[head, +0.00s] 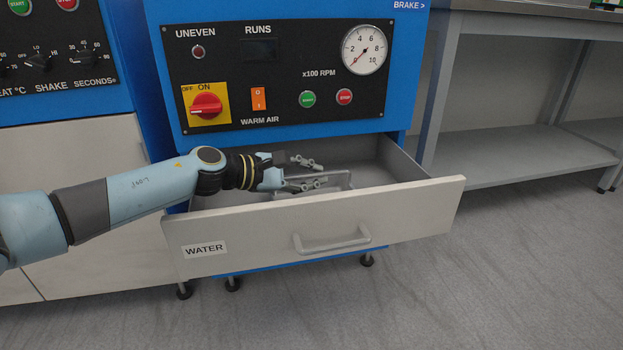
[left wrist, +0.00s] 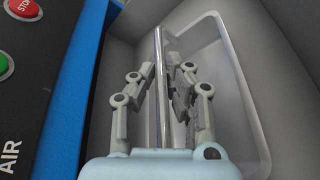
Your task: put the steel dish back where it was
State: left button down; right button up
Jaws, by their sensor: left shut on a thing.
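The steel dish (head: 342,181) is a shallow grey rectangular tray inside the open drawer. In the left wrist view the dish (left wrist: 228,90) shows its rounded corner and far rim. My left gripper (head: 312,173) reaches into the drawer from the left. In the left wrist view its fingers (left wrist: 170,75) stand on either side of the dish's near wall and are shut on it. Whether the dish rests on the drawer floor or is slightly raised, I cannot tell. The fingers and arm hide part of the dish. My right gripper is not in view.
The drawer front (head: 400,215) is labelled WATER and has a bar handle (head: 332,241). A blue machine's control panel (head: 280,75) stands just above and behind the drawer. A grey shelf bench (head: 520,160) is at the right. The floor in front is clear.

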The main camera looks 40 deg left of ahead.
pick_arm(q)
jog(key=c, duration=1.8)
grip_release()
jog(key=shift+f, duration=0.1)
jog(key=o, duration=0.4)
jog(key=shift+o, duration=0.2)
